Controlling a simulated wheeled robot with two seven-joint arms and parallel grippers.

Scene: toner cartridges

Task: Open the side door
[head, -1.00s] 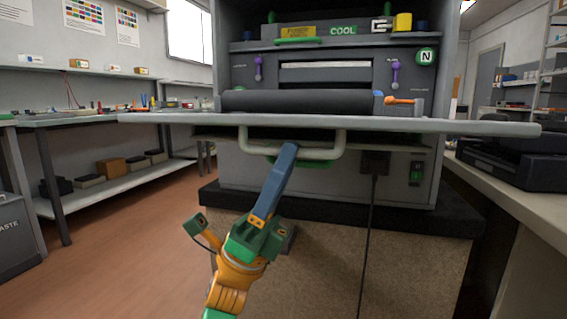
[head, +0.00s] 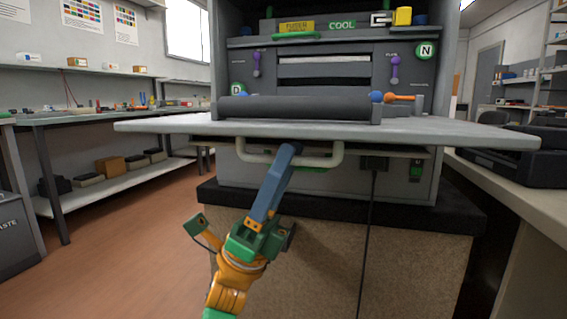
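The grey machine's door (head: 450,133) is folded down and juts toward me as a nearly level panel, with a dark roller (head: 295,107) along its inner side. A pale bar handle (head: 338,153) hangs below the panel's front edge. My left gripper (head: 291,150) reaches up from below, its blue-grey fingers overlapping the middle of the handle. The fingers are seen edge-on and one hides the other, so I cannot tell whether they are closed on the bar. My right gripper is not in view.
The open machine shows purple levers (head: 395,69), an orange lever (head: 400,97) and a green COOL sign (head: 342,25). It stands on a brown pedestal (head: 420,260). A black cable (head: 367,240) hangs in front. A workbench (head: 80,119) lies left; a counter (head: 520,195) is right.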

